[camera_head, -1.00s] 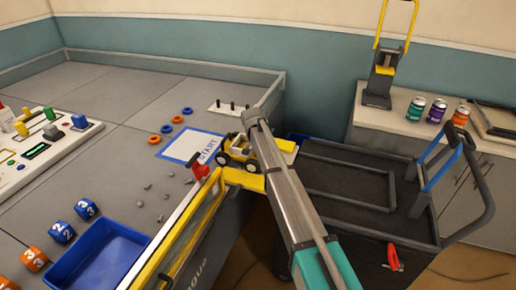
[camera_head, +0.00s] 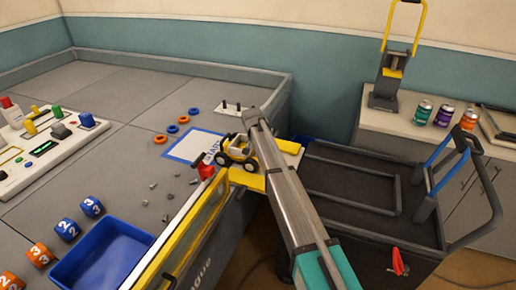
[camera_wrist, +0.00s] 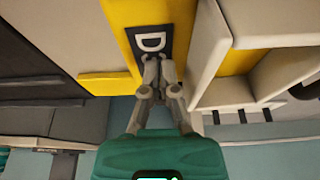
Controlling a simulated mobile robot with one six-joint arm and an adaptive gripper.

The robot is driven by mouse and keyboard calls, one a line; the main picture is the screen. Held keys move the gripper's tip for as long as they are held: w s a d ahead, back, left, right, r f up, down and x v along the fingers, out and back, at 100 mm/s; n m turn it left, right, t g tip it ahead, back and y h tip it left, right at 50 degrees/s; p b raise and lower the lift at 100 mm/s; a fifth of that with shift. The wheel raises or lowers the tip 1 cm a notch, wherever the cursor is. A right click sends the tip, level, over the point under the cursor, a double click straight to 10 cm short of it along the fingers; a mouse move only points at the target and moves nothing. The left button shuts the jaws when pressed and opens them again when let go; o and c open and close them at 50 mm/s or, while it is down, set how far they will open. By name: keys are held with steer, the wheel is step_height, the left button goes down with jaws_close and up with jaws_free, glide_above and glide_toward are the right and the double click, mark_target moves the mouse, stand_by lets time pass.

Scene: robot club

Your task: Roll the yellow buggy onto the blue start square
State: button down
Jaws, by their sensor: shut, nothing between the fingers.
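The yellow buggy (camera_head: 238,154), with dark wheels, is at the right edge of the grey table, by a yellow ledge (camera_head: 247,180). The blue-bordered start square (camera_head: 187,147), white inside, lies just left of it; the buggy hides part of its lettering. Whether its wheels touch the square, I cannot tell.
A red-topped post (camera_head: 205,169) and a yellow rail (camera_head: 196,228) stand at the table's front edge. Blue and orange rings (camera_head: 183,119), small grey bits and a blue tray (camera_head: 98,255) lie left. A black cart (camera_head: 345,205) stands right of my arm.

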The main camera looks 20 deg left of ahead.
steer(key=shift+a, duration=2.7)
steer(key=shift+a, duration=0.2)
steer(key=shift+a, duration=3.4)
steer(key=shift+a, duration=0.2)
steer(key=shift+a, duration=3.4)
steer(key=shift+a, duration=0.1)
steer(key=shift+a, duration=1.95)
steer(key=shift+d, duration=0.1)
steer(key=shift+r, duration=0.1)
